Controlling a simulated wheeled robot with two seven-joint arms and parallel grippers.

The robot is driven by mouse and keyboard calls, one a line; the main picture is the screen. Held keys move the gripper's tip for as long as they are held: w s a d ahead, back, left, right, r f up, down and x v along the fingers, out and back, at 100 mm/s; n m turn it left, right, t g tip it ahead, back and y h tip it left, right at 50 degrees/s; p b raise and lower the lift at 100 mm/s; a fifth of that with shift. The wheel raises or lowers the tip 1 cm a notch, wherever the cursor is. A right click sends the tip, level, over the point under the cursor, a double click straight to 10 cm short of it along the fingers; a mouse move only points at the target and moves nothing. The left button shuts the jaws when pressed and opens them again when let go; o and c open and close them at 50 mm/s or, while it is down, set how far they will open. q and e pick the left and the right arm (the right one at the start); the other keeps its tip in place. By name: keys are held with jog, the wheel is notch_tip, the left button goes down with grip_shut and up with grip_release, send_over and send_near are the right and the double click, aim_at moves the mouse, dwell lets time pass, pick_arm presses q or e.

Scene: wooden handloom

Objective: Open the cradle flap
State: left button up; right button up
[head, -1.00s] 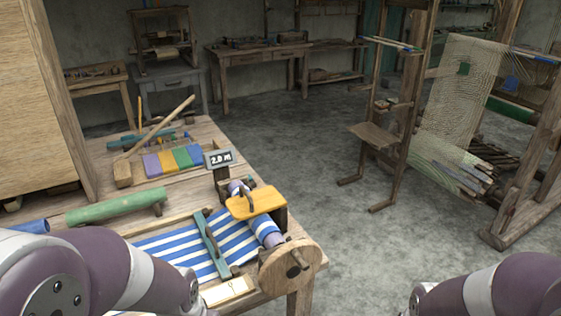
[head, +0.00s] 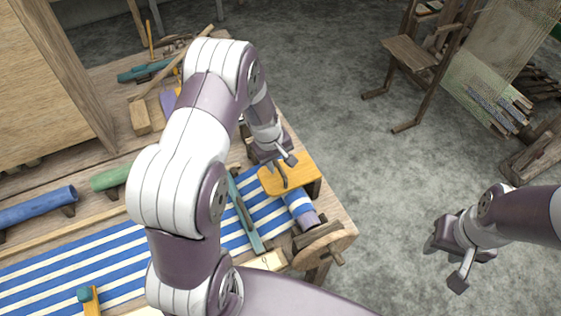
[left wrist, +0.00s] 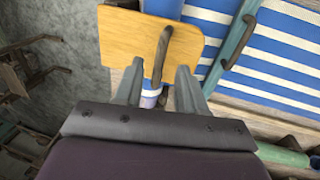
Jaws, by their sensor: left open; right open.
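The cradle flap is a yellow wooden plate (head: 300,174) with a dark upright handle, lying flat over the cloth roll near the table's right edge. In the left wrist view the flap (left wrist: 125,40) fills the top middle, and its handle (left wrist: 162,52) stands between my fingers' lines. My left gripper (head: 284,168) is open at the flap, its fingertips on either side of the handle; I cannot tell if they touch it. It also shows in the left wrist view (left wrist: 158,78). My right gripper (head: 448,262) is open and empty, over the floor at the right.
Blue-and-white striped cloth (head: 80,262) lies on the table, crossed by a teal bar (head: 246,218). A round wooden wheel (head: 322,246) ends the cloth roll. Green and blue rolls (head: 38,207) lie at left.

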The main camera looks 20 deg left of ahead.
aim_at(281, 170)
pick_arm(q)
jog(key=f, duration=0.3)
jog(key=shift+w+f, duration=0.2)
jog(key=shift+w, duration=0.2)
jog(key=shift+s+d+r, duration=0.1)
jog(key=shift+s+d, duration=0.05)
jog(key=shift+d, duration=0.05)
grip_shut()
